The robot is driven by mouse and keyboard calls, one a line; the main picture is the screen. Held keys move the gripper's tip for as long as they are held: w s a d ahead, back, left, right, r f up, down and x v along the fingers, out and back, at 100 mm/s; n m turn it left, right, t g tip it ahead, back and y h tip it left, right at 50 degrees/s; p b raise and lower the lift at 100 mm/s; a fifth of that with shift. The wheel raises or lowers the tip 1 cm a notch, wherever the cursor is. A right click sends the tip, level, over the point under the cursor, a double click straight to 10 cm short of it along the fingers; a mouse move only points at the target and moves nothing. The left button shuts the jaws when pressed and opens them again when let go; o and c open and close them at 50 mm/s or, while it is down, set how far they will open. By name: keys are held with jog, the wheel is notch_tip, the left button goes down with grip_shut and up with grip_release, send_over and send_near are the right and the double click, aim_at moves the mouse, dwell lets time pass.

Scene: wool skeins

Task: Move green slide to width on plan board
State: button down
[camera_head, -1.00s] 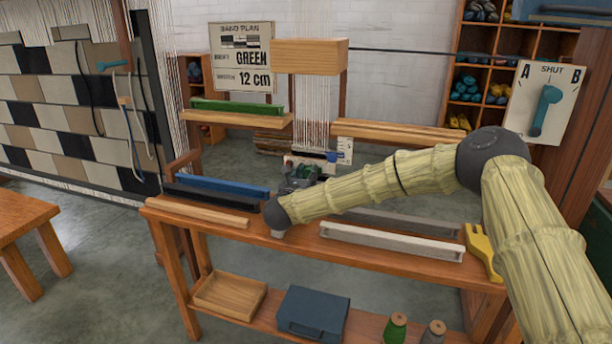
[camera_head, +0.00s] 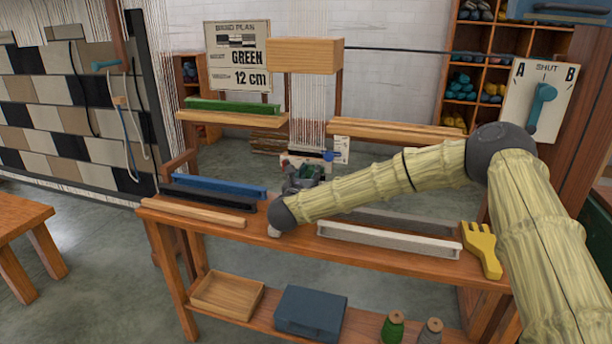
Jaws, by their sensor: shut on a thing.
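The plan board (camera_head: 237,56) hangs at the back left and reads "GREEN" and "12 cm". My gripper (camera_head: 308,171) is at the white scale strip (camera_head: 296,158) below the hanging threads, beyond the bench. It is shut on a small green thing, the green slide (camera_head: 311,170), of which only a bit shows between the dark fingers. A blue slide (camera_head: 330,155) sits on the strip to the right of my gripper. The strip's markings are too small to read, and my wrist hides part of the area.
A long green shuttle (camera_head: 232,106) lies on the left shelf. Blue and black shuttles (camera_head: 219,187) and a pale grey trough (camera_head: 388,238) lie on the bench. A yellow comb (camera_head: 482,248) lies at its right end. A lever panel (camera_head: 541,97) stands at the right.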

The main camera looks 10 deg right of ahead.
jog(key=c, duration=1.1)
grip_release()
jog(key=shift+s+a, duration=0.1)
jog(key=v, duration=1.1)
jog(key=shift+s+a, duration=0.1)
jog(key=shift+s, duration=0.3)
